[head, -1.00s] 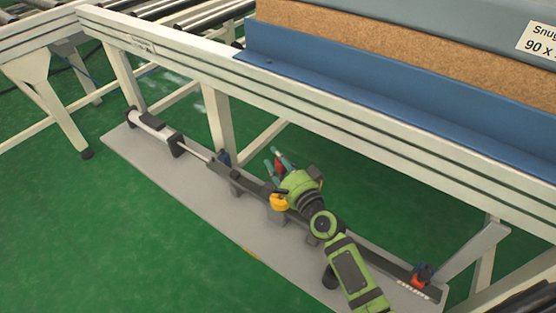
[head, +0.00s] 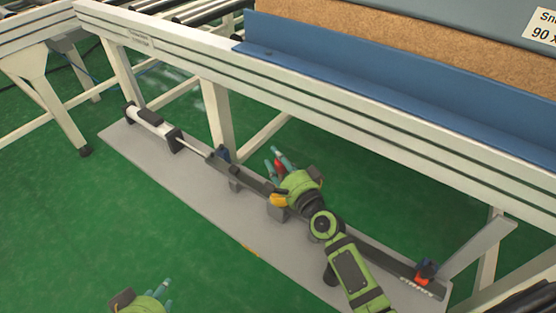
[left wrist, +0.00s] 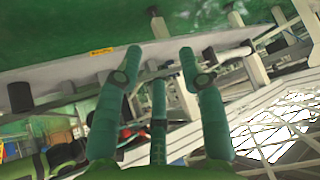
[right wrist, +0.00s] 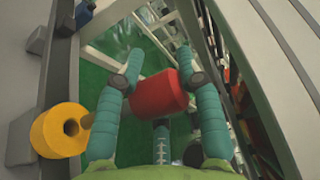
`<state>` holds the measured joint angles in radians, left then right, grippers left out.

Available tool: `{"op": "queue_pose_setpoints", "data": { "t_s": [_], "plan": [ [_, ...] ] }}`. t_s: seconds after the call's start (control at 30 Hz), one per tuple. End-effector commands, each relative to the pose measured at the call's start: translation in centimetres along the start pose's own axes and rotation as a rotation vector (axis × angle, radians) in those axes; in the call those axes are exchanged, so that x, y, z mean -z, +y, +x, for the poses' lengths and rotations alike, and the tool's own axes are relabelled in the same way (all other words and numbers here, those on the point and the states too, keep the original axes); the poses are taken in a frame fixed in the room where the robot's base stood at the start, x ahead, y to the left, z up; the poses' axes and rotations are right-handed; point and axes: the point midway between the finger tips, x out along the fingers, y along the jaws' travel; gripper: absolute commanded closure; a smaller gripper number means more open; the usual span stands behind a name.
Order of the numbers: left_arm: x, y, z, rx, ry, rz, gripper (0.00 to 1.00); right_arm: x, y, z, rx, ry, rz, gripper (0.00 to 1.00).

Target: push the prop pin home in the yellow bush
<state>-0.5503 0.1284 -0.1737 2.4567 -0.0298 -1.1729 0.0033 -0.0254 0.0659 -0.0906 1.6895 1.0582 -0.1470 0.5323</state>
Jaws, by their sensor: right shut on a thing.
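My right gripper is shut on the red knob of the prop pin (right wrist: 160,93), which also shows small in the head view (head: 280,168). A short pale length shows at the bush's hole, partly behind a finger; how deep the pin sits I cannot tell. My left gripper (head: 165,290) is low at the bottom left, apart from the rail; its fingers are spread and empty (left wrist: 160,62).
A red and blue fitting (head: 426,271) stands at the rail's right end. The floor at the lower left is open.

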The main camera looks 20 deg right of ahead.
Motion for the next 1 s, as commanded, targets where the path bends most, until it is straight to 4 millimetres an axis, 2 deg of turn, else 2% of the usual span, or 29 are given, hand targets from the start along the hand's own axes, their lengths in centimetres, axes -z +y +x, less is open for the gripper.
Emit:
{"op": "queue_pose_setpoints", "data": {
  "t_s": [0.5,1.0],
  "plan": [
    [4.5,0.7,-0.5,-0.01,0.217,0.015,0.6,0.0,0.9,0.0,0.001,0.0,0.0,1.0],
    [5.3,0.8,-0.7,-0.012,0.25,0.018,0.6,0.0,1.0,0.0,0.001,0.0,0.0,1.0]
  ]
}}
